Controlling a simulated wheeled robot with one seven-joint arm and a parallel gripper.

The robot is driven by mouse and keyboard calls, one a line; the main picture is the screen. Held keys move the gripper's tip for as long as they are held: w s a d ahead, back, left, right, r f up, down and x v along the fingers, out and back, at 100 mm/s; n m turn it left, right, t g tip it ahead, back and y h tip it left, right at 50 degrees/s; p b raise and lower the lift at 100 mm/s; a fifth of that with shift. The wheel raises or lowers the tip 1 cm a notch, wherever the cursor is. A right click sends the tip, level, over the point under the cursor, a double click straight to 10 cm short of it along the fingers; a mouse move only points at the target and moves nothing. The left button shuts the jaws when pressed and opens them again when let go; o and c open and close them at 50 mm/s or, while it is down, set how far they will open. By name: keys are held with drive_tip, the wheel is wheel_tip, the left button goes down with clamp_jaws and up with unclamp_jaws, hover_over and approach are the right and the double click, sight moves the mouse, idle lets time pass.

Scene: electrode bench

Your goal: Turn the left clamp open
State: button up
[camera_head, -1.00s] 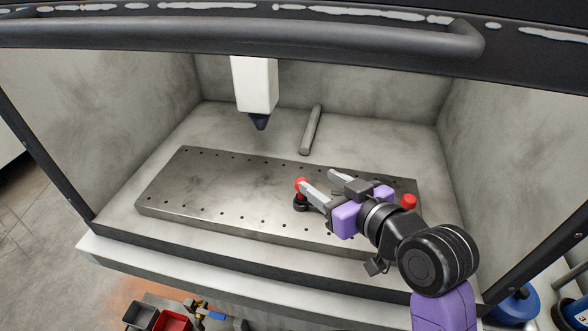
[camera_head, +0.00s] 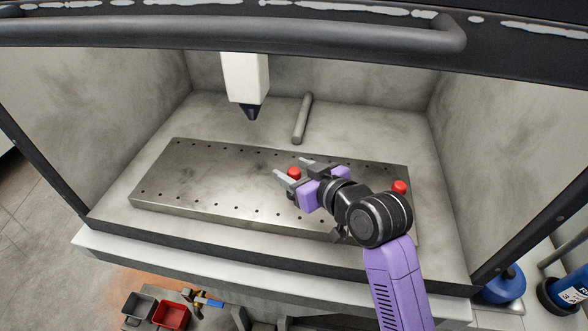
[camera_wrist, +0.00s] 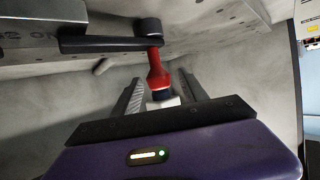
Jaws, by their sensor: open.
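The left clamp's red handle (camera_head: 294,173) shows on the metal plate (camera_head: 200,180) in the head view. My gripper (camera_head: 290,167) is there with its two fingers apart, and the red part shows between them. The clamp's base is hidden by my gripper in the head view. The right clamp's red top (camera_head: 399,187) stands at the plate's right end, beyond my wrist.
A white tool head with a dark nozzle (camera_head: 250,112) hangs above the plate's back edge. A grey cylinder (camera_head: 302,118) lies behind the plate. Enclosure walls stand on both sides, and a bar (camera_head: 230,36) crosses the front top. The plate's left half is clear.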

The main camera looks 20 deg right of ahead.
clamp_jaws()
idle(1.4)
